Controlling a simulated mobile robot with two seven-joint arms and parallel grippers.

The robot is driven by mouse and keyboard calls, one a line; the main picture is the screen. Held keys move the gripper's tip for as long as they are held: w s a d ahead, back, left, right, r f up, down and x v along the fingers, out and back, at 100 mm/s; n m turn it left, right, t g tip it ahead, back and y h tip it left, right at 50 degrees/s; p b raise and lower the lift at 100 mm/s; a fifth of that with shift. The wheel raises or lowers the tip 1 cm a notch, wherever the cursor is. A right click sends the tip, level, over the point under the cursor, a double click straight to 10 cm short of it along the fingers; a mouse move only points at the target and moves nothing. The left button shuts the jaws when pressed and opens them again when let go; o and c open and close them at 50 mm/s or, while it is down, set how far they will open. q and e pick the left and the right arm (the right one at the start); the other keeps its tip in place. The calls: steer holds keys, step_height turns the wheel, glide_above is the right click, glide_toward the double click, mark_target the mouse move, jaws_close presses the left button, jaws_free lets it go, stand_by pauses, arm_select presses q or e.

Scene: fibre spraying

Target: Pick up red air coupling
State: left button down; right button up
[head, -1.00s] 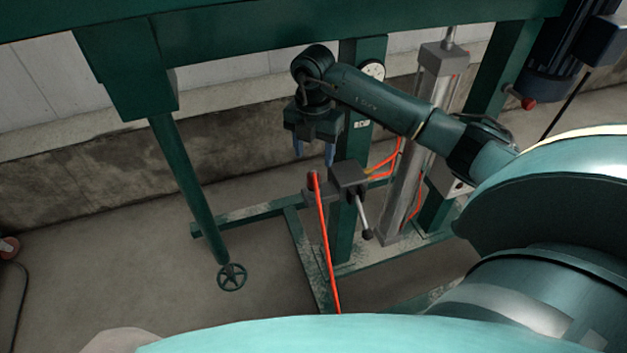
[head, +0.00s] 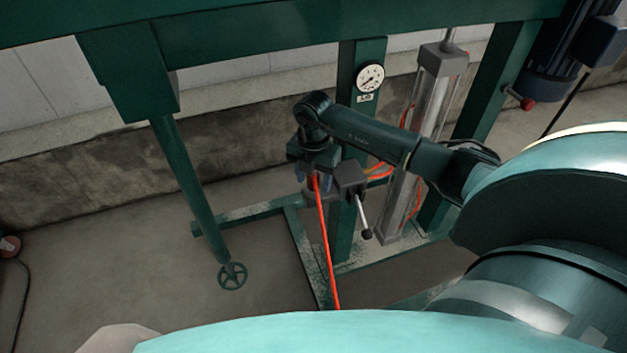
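The red air coupling (head: 314,182) is a small red end piece at the top of a red hose (head: 326,250), beside a dark grey block with a lever (head: 352,177). My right gripper (head: 314,181) points down from above, with its bluish fingers apart on either side of the coupling. No contact between fingers and coupling can be made out. The gripper body hides part of the coupling's top. My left gripper is not in view.
A green steel frame stands around the spot, with a post bearing a pressure gauge (head: 370,78) just behind my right arm. A grey cylinder (head: 415,150) and orange hoses (head: 378,171) are to the right.

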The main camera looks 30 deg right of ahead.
steer(key=c, duration=1)
